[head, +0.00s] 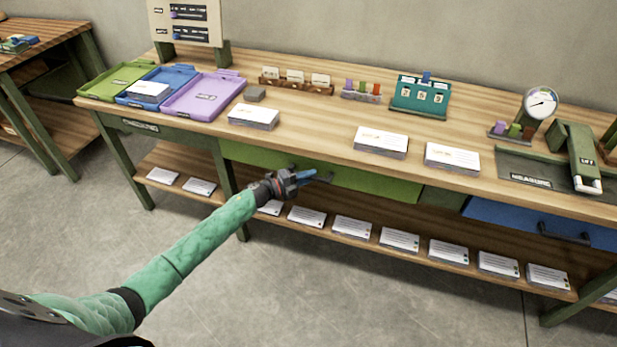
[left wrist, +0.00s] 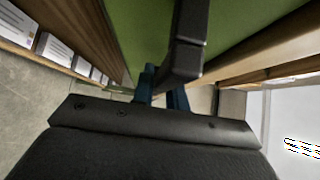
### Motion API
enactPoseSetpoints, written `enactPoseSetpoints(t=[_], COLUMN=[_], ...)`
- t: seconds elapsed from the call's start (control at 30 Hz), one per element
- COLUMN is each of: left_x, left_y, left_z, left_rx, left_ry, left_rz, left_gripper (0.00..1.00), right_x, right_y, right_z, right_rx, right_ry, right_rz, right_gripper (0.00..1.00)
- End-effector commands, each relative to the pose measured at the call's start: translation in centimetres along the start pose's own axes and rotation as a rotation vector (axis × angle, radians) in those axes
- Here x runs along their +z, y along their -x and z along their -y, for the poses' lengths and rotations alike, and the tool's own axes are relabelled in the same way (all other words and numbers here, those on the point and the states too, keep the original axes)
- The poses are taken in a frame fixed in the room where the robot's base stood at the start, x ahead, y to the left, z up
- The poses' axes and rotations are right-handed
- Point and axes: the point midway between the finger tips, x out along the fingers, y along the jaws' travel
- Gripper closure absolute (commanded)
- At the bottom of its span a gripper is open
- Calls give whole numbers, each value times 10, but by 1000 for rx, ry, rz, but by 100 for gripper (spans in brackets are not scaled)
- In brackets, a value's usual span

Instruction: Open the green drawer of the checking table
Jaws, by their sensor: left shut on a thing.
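The checking table (head: 310,115) has a wooden top, and the green drawer (head: 375,184) sits under its front edge. The drawer front looks about flush with the table frame. My left gripper (head: 308,175) reaches the drawer's dark handle (head: 325,176) and is shut on it. In the left wrist view the blue fingers (left wrist: 162,92) meet the dark handle (left wrist: 187,45), with the green drawer front (left wrist: 142,28) behind it. The fingers hide part of the handle. My right gripper is not in view.
A blue drawer (head: 510,221) with a dark handle is farther right. Paper stacks (head: 380,142), trays (head: 203,97) and a gauge (head: 540,103) stand on the top. A lower shelf (head: 340,228) holds several card stacks. The floor in front is clear.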

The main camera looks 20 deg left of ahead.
Motion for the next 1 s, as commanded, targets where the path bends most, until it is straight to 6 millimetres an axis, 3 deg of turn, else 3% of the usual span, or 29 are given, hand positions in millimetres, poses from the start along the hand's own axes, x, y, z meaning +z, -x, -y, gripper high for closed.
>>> enactPoseSetpoints(t=[0.27,0.6,0.7,1.0], left_x=[-12,-65,-84,-132], left_y=[12,66,84,132], left_z=[0,-1,-1,-1], left_rx=[2,4,4,2], left_ry=[1,3,4,4], left_rz=[-1,-1,0,0], left_gripper=[100,100,100,100], right_x=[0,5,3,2], right_y=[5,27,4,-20], right_z=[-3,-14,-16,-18], right_rx=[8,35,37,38], right_ry=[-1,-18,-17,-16], right_rz=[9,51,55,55], right_gripper=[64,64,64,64])
